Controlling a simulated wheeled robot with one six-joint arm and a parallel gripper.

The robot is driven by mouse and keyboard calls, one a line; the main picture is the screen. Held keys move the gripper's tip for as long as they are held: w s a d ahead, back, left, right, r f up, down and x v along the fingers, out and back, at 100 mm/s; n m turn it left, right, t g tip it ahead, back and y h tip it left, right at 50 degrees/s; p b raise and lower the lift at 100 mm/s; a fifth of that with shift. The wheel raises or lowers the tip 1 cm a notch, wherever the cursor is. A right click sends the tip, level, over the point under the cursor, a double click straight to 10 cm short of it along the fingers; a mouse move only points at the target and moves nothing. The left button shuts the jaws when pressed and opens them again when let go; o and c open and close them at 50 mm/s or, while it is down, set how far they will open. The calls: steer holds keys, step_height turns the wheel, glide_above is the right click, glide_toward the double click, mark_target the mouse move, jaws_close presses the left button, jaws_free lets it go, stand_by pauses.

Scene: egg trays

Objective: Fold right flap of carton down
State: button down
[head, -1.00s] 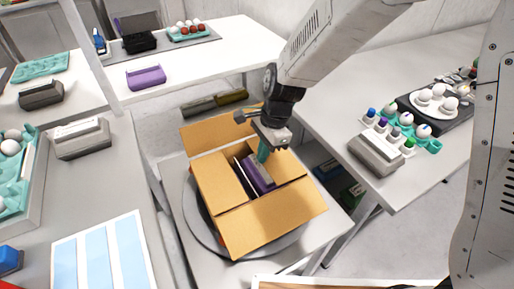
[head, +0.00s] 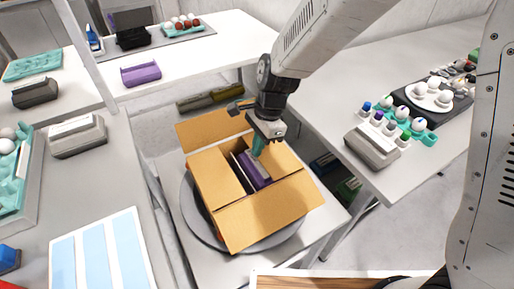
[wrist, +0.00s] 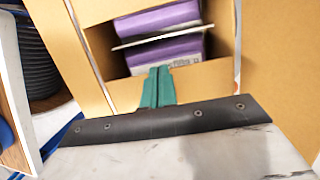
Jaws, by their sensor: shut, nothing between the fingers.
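The open brown carton (head: 225,206) stands on a round grey turntable in the head view. Purple egg boxes (head: 258,177) sit inside it and also show in the wrist view (wrist: 160,22). The right flap (head: 284,161) is at the carton's right side, partly hidden by my gripper. The back flap (head: 212,128) sticks up and outward, and the broad front flap (head: 268,217) slopes at the near side. My gripper (head: 256,155), with teal fingers, is shut and empty at the opening's right-back edge. Its fingers (wrist: 157,72) point towards the egg boxes; contact with the flap is unclear.
The round turntable (head: 196,222) rests on a low white stand. A right table holds a grey box (head: 371,148) and a teal egg tray (head: 424,136). A left table carries a striped sheet (head: 100,255). Dark and green boxes lie beneath the right table.

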step_height(320, 180, up, 14)
stand_by(0.5)
steer(key=shift+f, duration=0.15)
steer(key=s+d+r+n+t, duration=0.1)
steer(key=s+d+r+n, duration=0.1)
steer(key=s+d+n, duration=0.2)
steer(key=s+d+r+n+t+h, duration=0.1)
steer(key=s+d+r+n, duration=0.1)
steer(key=s+d, duration=0.7)
steer(key=s+d+r+n+t+h, duration=0.1)
steer(key=s+d+n, duration=0.4)
steer(key=d, duration=1)
steer(key=shift+s+d+r+n, duration=0.35)
steer(key=shift+s+r, duration=0.55)
steer(key=shift+s, duration=0.45)
